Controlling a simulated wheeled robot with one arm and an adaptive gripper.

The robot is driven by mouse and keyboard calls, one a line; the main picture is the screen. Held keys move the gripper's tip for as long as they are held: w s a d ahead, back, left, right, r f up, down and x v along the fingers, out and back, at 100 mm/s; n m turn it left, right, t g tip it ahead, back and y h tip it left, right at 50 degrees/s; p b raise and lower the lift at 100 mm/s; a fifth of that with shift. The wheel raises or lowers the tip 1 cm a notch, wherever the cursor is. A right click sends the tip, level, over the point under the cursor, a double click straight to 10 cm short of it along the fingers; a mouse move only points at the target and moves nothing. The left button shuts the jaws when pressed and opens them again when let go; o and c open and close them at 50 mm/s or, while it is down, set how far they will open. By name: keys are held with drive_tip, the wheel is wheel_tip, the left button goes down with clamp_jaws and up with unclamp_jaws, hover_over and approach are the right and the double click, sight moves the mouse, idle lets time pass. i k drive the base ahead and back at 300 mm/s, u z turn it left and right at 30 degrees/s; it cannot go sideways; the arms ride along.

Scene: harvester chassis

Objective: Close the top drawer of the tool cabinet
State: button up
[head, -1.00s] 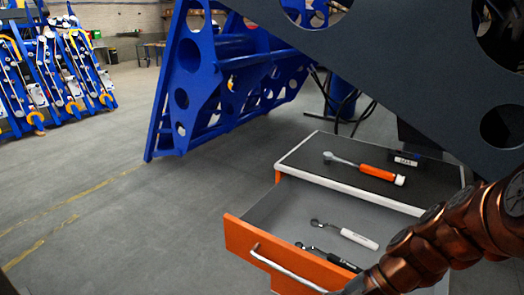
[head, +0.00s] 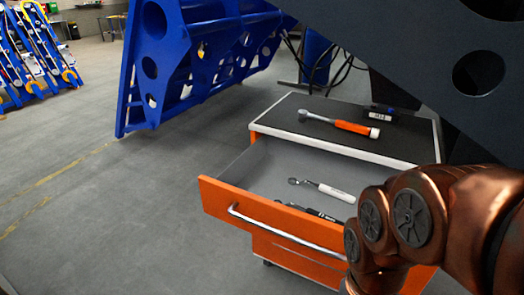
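The tool cabinet has a black top (head: 340,127) with a white edge and an orange body. Its top drawer (head: 222,200) is pulled out, with an orange front and a silver bar handle (head: 285,236). Inside the drawer lie a ratchet wrench with a white grip (head: 335,192) and a dark-handled tool (head: 312,211), partly hidden behind the front panel. My copper-coloured arm covers the right end of the drawer front and handle. My gripper is not in view; the arm's far end runs out of the picture at the bottom.
An orange-handled ratchet (head: 355,127) and a small dark box (head: 381,113) are on the cabinet top. A blue frame (head: 190,65) stands behind to the left. A large dark plate (head: 400,40) overhangs the upper right. The floor at left is clear.

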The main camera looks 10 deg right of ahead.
sight(243, 195)
drive_tip(key=u, duration=1.4)
drive_tip(key=k, duration=0.35)
drive_tip(key=u, duration=0.4)
